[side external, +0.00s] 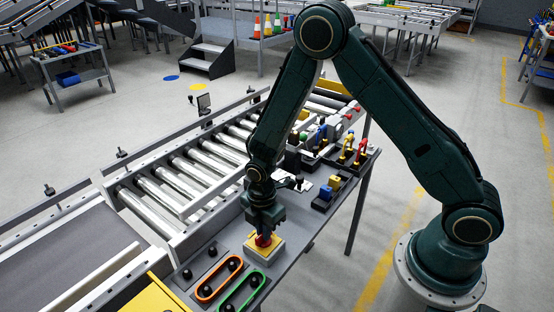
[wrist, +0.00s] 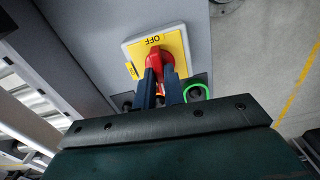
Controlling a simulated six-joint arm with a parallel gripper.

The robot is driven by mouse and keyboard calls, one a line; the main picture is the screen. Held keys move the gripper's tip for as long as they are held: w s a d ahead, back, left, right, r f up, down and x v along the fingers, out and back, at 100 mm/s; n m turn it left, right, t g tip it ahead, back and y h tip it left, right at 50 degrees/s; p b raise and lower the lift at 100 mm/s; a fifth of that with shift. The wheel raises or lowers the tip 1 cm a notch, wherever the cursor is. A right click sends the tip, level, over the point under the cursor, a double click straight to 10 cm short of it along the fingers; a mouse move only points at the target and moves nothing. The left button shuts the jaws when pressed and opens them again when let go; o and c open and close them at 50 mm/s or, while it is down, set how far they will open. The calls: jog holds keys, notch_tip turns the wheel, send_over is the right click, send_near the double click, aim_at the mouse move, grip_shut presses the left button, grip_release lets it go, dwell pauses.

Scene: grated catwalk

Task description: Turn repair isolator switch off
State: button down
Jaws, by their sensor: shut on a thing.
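The isolator switch is a red knob (wrist: 158,57) on a square yellow plate (wrist: 178,44) in the wrist view. The word OFF is on the plate beyond the knob, upside down in this view; a smaller label at the plate's left side is too small to read. My gripper (wrist: 160,76) is shut on the red knob, one dark finger on each side. In the side external view my gripper (side external: 264,232) points down onto the red knob (side external: 264,241), above the yellow plate (side external: 273,253). The fingers partly hide the knob, and I cannot tell its exact angle.
An orange loop (side external: 205,293) and a green loop (side external: 258,274) with black knobs lie beside the switch on the grey bench. Trays of coloured items (side external: 350,155) stand at the bench's far end. A roller conveyor (side external: 180,180) runs alongside.

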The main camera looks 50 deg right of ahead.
jog(key=shift+n, duration=0.5)
jog(key=c, duration=1.5)
grip_release()
jog(key=shift+r, duration=0.1)
notch_tip(320, 180, up, 14)
jog(key=shift+f, duration=0.15)
